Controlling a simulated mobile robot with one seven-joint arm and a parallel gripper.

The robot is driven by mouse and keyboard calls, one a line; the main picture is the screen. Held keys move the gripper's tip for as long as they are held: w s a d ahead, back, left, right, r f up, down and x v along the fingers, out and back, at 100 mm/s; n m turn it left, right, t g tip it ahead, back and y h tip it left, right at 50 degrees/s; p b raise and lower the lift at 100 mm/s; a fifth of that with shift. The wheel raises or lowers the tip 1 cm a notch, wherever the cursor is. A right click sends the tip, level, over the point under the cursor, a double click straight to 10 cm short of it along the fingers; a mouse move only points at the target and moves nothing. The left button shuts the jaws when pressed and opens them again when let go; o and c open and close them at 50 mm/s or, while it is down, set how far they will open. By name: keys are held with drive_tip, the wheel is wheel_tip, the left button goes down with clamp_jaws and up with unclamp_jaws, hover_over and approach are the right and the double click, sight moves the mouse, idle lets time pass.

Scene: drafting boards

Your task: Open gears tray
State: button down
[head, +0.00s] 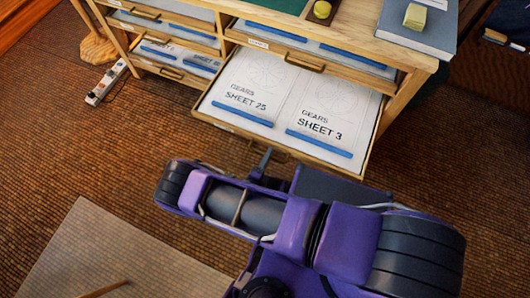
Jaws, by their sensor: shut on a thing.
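The gears tray (330,168) is a wooden drawer pulled well out of the cabinet, in the middle of the head view. Two white sheets lie in it, marked "GEARS SHEET 25" (247,80) and "GEARS SHEET 3" (325,105), each with a blue strip. My gripper (262,160) is at the front of this tray, below its front edge, and is shut on the tray's handle. The handle is mostly hidden by the gripper and the arm.
The wooden cabinet (415,62) has other trays with brass handles above and to the left. A blue book (440,22) with a yellow block lies on top at right. A power strip (106,82) lies on the brown floor at left. A pale mat lies at lower left.

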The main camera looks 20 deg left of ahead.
drive_tip(key=shift+s, duration=0.2)
idle(0.3)
drive_tip(key=c, duration=0.9)
unclamp_jaws()
drive_tip(key=v, duration=1.7)
drive_tip(key=shift+s, duration=0.25)
drive_tip(key=shift+a, duration=0.1)
